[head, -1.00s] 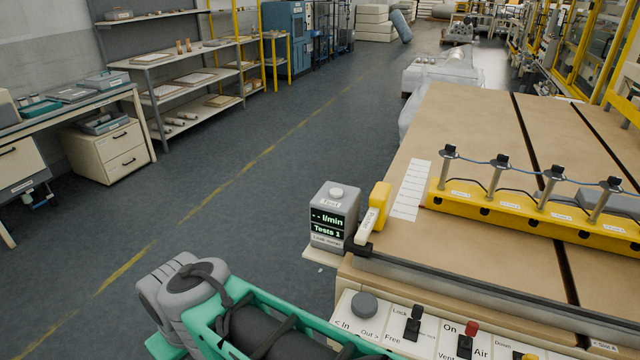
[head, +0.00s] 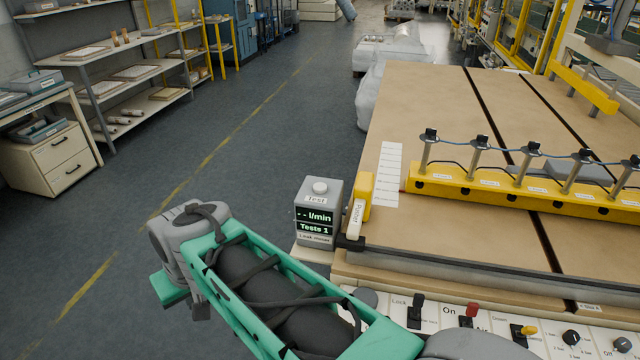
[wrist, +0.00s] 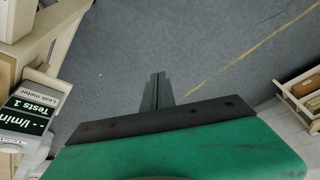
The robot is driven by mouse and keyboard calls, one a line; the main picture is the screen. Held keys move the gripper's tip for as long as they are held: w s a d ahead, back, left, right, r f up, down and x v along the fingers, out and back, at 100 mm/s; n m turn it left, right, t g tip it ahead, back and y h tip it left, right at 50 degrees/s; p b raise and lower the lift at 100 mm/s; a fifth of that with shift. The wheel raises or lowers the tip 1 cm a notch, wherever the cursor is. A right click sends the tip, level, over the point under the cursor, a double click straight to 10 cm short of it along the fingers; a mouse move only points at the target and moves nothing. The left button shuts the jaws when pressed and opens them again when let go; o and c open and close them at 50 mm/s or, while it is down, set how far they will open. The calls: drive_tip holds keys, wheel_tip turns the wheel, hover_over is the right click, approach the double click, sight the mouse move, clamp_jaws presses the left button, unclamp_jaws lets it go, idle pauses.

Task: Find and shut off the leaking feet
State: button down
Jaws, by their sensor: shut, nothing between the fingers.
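A yellow bar (head: 470,186) on the brown table carries several upright grey feet (head: 476,155) joined by a blue line, with small labels at their bases. The grey leak meter (head: 318,212) stands at the table's near left corner, with a white button on top; its screen reads "-- l/min" and "Tests 1". It also shows in the wrist view (wrist: 27,118). A yellow tag-like piece with a white label (head: 362,205) is beside the meter. My gripper (wrist: 157,78) is shut and empty, above the floor in the wrist view. No leak is visible.
Shelves (head: 130,85) and drawers (head: 55,155) stand left. The floor between is clear.

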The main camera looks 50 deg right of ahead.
drive_tip(key=w+d+r+m+t+p, duration=0.15)
drive_tip(key=w+d+r+m, duration=0.35)
drive_tip(key=d, duration=0.5)
wheel_tip(320, 180, up, 8)
drive_tip(key=m+t+h+p, duration=0.2)
drive_tip(key=m+h+p, duration=0.25)
drive_tip(key=m, duration=0.35)
hover_over(321, 188)
drive_tip(key=shift+f+b, duration=0.2)
drive_tip(key=shift+b, duration=0.1)
wheel_tip(321, 188, down, 9)
drive_tip(key=b, duration=0.6)
drive_tip(key=shift+r, duration=0.1)
drive_tip(key=shift+f+b, duration=0.3)
drive_tip(key=shift+f, duration=0.15)
